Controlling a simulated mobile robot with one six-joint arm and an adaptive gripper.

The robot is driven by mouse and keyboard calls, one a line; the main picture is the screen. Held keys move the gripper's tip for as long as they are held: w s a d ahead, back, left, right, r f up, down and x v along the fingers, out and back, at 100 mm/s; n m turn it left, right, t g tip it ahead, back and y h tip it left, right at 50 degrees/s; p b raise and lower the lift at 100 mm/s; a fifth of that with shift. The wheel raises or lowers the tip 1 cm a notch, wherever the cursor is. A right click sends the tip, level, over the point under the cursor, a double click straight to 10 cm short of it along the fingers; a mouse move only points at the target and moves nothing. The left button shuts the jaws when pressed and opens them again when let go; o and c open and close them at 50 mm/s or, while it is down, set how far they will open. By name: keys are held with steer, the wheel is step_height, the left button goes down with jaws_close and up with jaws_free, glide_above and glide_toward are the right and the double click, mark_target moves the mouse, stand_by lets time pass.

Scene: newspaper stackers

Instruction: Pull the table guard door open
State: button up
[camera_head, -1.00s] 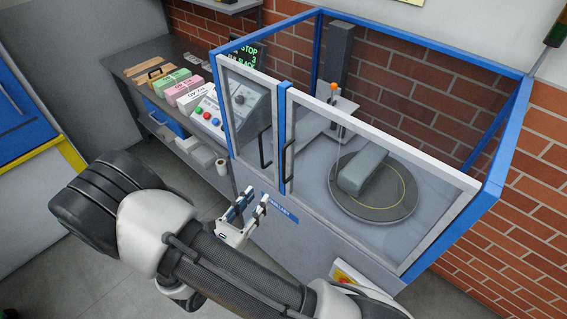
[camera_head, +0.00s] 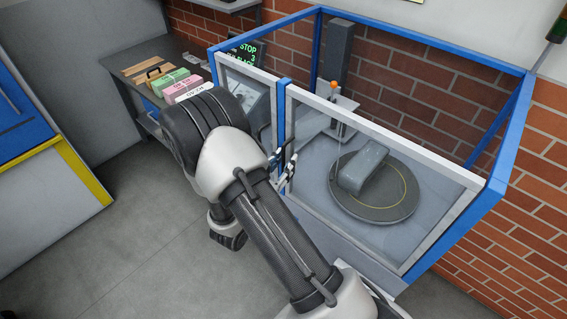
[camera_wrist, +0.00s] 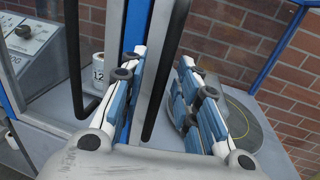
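The table guard is a blue-framed enclosure with two clear, white-edged front doors, and both look shut. The right guard door (camera_head: 385,137) is the wider one. Its black bar handle (camera_wrist: 166,75) stands near the centre post. The left door's handle (camera_wrist: 74,60) is outside the left finger.
Behind the glass a round turntable (camera_head: 402,210) carries a grey block (camera_head: 362,166). A brick wall stands behind. The floor at lower left is clear.

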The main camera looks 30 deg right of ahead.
jaws_close()
stand_by(0.3)
stand_by(0.5)
